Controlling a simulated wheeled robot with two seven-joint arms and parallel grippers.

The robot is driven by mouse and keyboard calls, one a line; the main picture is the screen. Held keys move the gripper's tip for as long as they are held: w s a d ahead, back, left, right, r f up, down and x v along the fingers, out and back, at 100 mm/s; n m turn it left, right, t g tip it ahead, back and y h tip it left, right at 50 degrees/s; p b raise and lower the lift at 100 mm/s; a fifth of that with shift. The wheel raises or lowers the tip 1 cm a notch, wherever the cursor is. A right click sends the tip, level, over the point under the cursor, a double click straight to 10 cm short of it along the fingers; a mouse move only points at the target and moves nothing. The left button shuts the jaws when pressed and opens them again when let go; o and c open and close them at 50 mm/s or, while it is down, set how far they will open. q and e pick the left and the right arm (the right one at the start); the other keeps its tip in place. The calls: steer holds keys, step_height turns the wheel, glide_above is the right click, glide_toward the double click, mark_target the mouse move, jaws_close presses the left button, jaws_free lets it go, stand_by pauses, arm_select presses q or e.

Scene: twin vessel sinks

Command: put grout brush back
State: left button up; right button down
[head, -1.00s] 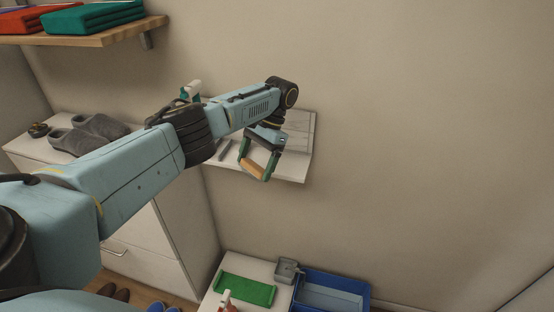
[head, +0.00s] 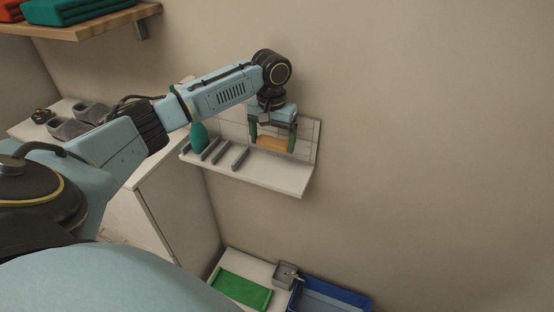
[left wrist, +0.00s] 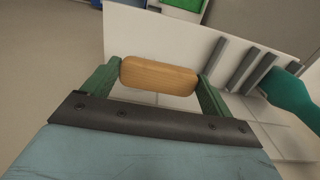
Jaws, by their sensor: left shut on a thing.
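The grout brush shows as an orange-brown wooden block (head: 271,143), held between the green fingers of my left gripper (head: 272,144). In the left wrist view the same wooden block (left wrist: 159,76) spans the gap between the two fingertips. My left gripper is shut on it, above the white wall shelf (head: 285,182) and close to its back panel. I cannot tell whether the brush touches the shelf. Its bristles are not visible. My right gripper is not in view.
Several grey dividers (head: 240,157) stand on the shelf's left part, with a teal bottle (head: 198,138) beside them. The shelf's front right is bare. Below are a green tray (head: 241,290), a small grey box (head: 286,274) and a blue bin (head: 330,297). A wooden shelf (head: 110,17) holds folded towels.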

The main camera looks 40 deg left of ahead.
mark_target(273, 151)
arm_select(q)
step_height(273, 151, down, 2)
steer(key=shift+f, duration=0.15)
step_height(273, 151, down, 5)
steer(key=shift+r, duration=0.15)
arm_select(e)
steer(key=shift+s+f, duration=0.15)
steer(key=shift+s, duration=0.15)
arm_select(q)
steer(key=o, duration=0.7)
step_height(273, 151, up, 12)
steer(key=shift+f, duration=0.1)
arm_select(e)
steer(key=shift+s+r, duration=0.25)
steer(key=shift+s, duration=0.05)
